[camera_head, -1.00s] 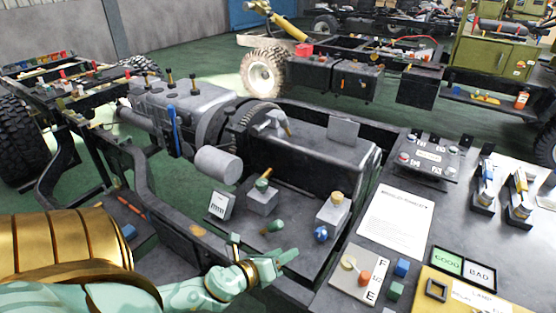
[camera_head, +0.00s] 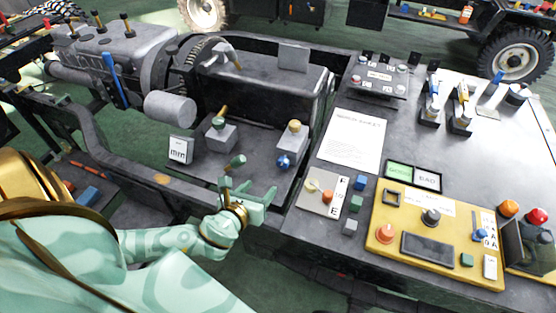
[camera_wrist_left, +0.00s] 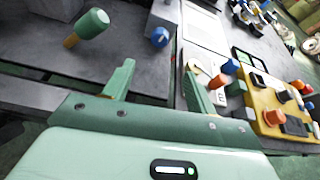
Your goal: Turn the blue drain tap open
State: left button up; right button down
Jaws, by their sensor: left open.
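The blue drain tap (camera_head: 284,161) is a small round blue knob low on the front of a grey block with a tan cap (camera_head: 295,126). It also shows near the top middle of the left wrist view (camera_wrist_left: 159,37). My left gripper (camera_head: 248,190) is pale green, open and empty. It is in front of the tap and a little left of it in the head view, apart from it. In the left wrist view the tap lies beyond the two spread fingertips (camera_wrist_left: 158,68). My right gripper is not in view.
The bench on the right holds a white sheet (camera_head: 352,140), a switch plate (camera_head: 322,192) and a yellow panel (camera_head: 385,250).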

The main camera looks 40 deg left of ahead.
aim_at(281, 164)
pick_arm(q)
jog(key=b+x, duration=0.5)
jog(key=x, duration=1)
jog(key=shift+w+f+b, duration=0.1)
jog(key=shift+f+b, duration=0.15)
jog(key=shift+b, duration=0.1)
jog(key=shift+w+a, duration=0.15)
jog(key=shift+w, duration=0.35)
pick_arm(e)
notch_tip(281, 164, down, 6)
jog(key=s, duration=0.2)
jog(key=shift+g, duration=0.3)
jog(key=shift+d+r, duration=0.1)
